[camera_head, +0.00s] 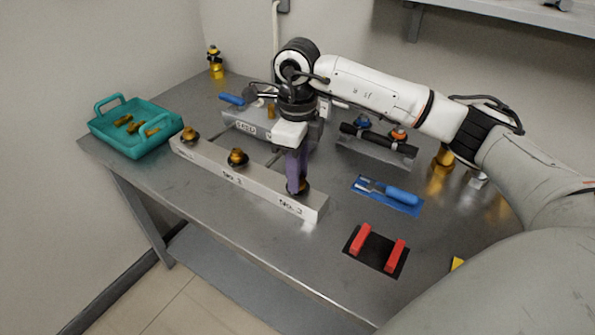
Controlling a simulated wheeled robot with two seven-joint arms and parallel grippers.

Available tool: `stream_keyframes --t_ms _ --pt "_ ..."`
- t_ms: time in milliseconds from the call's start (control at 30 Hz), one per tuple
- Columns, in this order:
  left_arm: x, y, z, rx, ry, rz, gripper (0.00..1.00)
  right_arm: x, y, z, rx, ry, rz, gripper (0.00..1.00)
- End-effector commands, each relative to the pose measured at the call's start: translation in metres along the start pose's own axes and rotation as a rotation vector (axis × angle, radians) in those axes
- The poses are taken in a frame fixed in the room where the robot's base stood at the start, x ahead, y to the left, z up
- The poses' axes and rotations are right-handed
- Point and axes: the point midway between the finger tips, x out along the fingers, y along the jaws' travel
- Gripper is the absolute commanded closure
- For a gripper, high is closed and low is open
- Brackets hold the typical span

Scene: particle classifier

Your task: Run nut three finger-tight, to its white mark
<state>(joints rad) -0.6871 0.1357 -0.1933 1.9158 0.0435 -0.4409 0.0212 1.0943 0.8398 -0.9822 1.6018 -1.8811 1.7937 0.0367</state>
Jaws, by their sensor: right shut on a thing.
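A long light-grey bar (222,174) with numbered labels lies along the front of the table. Brass nuts sit on it at the left end (190,134) and in the middle (237,157). My right gripper (298,187) points straight down at the right-hand station, by the label that seems to read No. 3. It is shut on the brass nut there, nut three (304,188), which its purple fingers mostly hide. The white mark cannot be made out. My left gripper is not in view.
A teal tray (134,147) with several brass pieces stands at the left. Behind the bar is a labelled grey block (245,127). To the right lie a blue-handled tool (400,195) and red blocks on a black mat (376,252). A rack with a black tool (378,140) stands behind.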

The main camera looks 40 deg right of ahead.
Motion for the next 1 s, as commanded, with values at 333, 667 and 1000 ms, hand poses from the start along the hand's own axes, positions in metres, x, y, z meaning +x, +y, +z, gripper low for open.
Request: stream_keyframes --t_ms 333,667,1000 --pt "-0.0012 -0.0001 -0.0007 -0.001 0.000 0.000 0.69 -0.0054 -0.0027 0.0015 0.170 -0.010 -0.005 0.96" --pt "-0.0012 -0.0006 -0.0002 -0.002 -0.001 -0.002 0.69 -0.0062 -0.0033 0.0019 0.210 -0.013 -0.006 0.96" --pt "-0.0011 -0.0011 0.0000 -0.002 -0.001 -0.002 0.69 -0.0065 -0.0037 0.0021 0.210 -0.014 -0.007 0.66"
